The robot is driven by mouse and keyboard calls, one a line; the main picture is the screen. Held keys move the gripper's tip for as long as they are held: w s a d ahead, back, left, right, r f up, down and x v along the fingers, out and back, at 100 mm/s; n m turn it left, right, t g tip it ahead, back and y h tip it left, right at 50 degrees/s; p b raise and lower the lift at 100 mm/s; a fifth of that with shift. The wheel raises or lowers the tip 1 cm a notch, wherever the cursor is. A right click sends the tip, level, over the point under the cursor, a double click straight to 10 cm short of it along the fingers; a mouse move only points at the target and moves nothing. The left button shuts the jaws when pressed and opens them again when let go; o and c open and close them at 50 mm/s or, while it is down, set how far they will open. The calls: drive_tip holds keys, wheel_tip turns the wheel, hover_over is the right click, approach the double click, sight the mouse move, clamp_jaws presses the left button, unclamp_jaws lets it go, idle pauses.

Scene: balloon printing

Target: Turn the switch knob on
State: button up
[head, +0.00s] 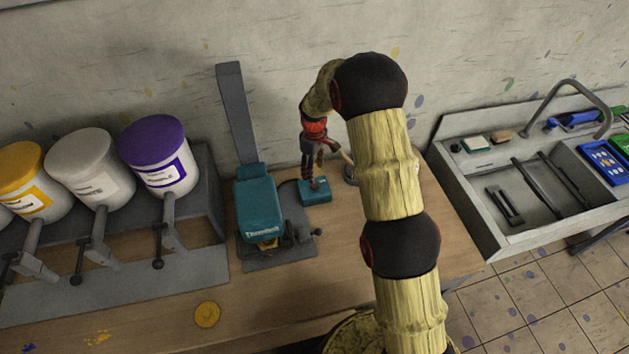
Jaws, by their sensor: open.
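A small teal switch box (316,193) sits on the wooden table, just right of the teal press. A small dark shape on its top appears to be the knob (316,184), but it is too small for me to read its setting. My gripper (315,165) points down over the back of the box with its fingers apart and nothing visible between them. I cannot tell whether a finger touches the knob. My arm reaches in from the lower right and hides part of the table behind it.
The teal press (259,210) with its grey upright stands close left of the switch box. Paint tubs, including a purple-lidded one (160,165), sit on a grey rack at left. A sink (535,190) is at right. A yellow disc (207,314) lies on the front table.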

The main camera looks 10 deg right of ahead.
sight(315, 184)
drive_tip(key=shift+w+d+f, duration=0.1)
drive_tip(key=shift+d+f, duration=0.1)
drive_tip(key=shift+f, duration=0.2)
drive_tip(key=shift+f+p, duration=0.3)
drive_tip(key=shift+f, duration=3.25)
drive_tip(key=shift+c, duration=0.8)
drive_tip(key=c, duration=1)
